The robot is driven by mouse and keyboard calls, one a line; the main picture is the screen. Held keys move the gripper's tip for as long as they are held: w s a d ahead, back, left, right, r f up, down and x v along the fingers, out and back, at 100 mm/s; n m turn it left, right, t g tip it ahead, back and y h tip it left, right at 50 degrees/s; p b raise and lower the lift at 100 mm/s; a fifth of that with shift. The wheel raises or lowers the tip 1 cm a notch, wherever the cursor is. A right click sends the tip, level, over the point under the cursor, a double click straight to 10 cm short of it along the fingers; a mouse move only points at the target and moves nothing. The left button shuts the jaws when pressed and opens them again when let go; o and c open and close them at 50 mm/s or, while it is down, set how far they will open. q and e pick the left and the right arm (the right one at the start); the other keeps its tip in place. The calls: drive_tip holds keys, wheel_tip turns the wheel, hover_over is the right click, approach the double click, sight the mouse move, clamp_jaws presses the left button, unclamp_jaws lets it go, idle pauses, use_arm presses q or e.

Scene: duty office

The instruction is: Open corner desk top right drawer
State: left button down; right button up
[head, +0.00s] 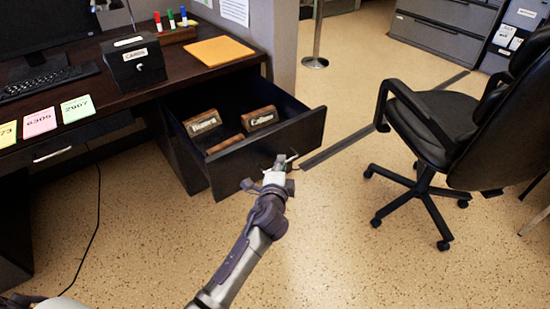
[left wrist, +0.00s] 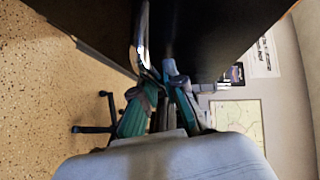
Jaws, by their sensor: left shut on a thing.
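The top right drawer (head: 268,143) of the dark corner desk (head: 110,62) is pulled well out. Wooden name blocks (head: 202,122) lie inside it. My left gripper (head: 281,168) is at the drawer's front face, shut on the drawer's metal handle (left wrist: 141,35). The left wrist view shows the fingers (left wrist: 160,88) at the handle bar, close against the dark drawer front. In the head view the handle is mostly hidden by the gripper. My right gripper is not in view.
A black office chair (head: 450,125) stands to the right. A black card box (head: 132,62), an orange folder (head: 220,50) and a keyboard (head: 48,80) are on the desk. A metal post (head: 317,35) stands behind.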

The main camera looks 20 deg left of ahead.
use_arm(q)
drive_tip(key=shift+s+d, duration=1.05)
drive_tip(key=shift+d, duration=0.25)
drive_tip(key=c, duration=1.2)
unclamp_jaws()
drive_tip(key=shift+s, duration=0.1)
drive_tip(key=s, duration=0.4)
drive_tip(key=s+d+r, duration=0.1)
drive_tip(key=s, duration=0.6)
drive_tip(key=shift+s+d+r, duration=0.2)
drive_tip(key=shift+s+r, duration=0.1)
drive_tip(key=shift+r, duration=0.05)
drive_tip(key=shift+a, duration=0.1)
